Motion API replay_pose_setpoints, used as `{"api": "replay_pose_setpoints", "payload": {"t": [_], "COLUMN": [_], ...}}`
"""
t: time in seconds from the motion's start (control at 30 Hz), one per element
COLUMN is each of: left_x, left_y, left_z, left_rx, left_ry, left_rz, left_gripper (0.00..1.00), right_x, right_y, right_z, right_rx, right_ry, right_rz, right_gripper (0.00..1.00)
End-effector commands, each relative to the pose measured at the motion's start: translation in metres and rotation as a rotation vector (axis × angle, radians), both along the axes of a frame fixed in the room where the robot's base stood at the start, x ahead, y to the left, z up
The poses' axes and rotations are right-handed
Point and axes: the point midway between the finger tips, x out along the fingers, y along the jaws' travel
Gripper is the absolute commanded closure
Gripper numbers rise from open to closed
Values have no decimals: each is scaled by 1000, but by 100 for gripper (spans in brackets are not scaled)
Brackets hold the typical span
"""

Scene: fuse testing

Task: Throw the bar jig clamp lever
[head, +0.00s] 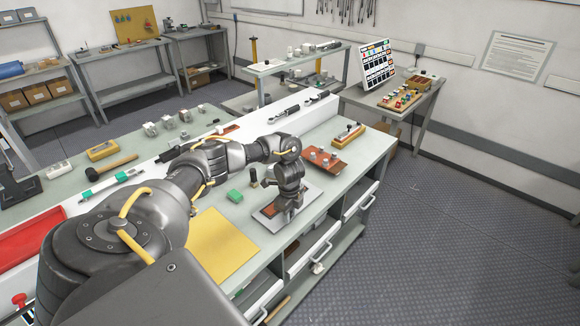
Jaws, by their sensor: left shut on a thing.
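The bar jig (266,222) looks like a flat grey metal plate with a reddish-brown block on it, near the front edge of the workbench. My left arm reaches across the bench from the lower left. My left gripper (291,208) points down over the right part of the jig, shut on what seems to be its clamp lever. The gripper hides the lever, so its angle cannot be told. A small black upright knob (253,176) stands just behind and left of the gripper. My right gripper is out of view.
A long white raised ledge (150,181) runs behind. Drawers are below the front edge.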

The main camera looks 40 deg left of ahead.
Motion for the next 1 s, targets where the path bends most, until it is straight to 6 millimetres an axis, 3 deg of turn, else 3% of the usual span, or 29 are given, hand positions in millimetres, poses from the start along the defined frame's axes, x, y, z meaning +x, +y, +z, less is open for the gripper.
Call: {"api": "replay_pose_setpoints", "payload": {"t": [0.2,0.23,0.4,0.77,0.9,1.0], "left_x": [-1,-1,0,1,1,2], "left_y": [1,1,1,1,1,2], "left_z": [0,0,0,7,30,56], "left_rx": [1,1,1,0,2,4], "left_ry": [1,1,1,-1,-5,-5], "left_rz": [0,0,0,-1,-2,-2], "left_gripper": [100,75,56,56,56,56], "right_x": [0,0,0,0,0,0], "right_y": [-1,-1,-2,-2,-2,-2], "right_z": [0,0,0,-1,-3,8], "right_rx": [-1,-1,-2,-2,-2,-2], "right_ry": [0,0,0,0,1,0], "right_rz": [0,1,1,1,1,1], "right_gripper": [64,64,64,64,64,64]}}
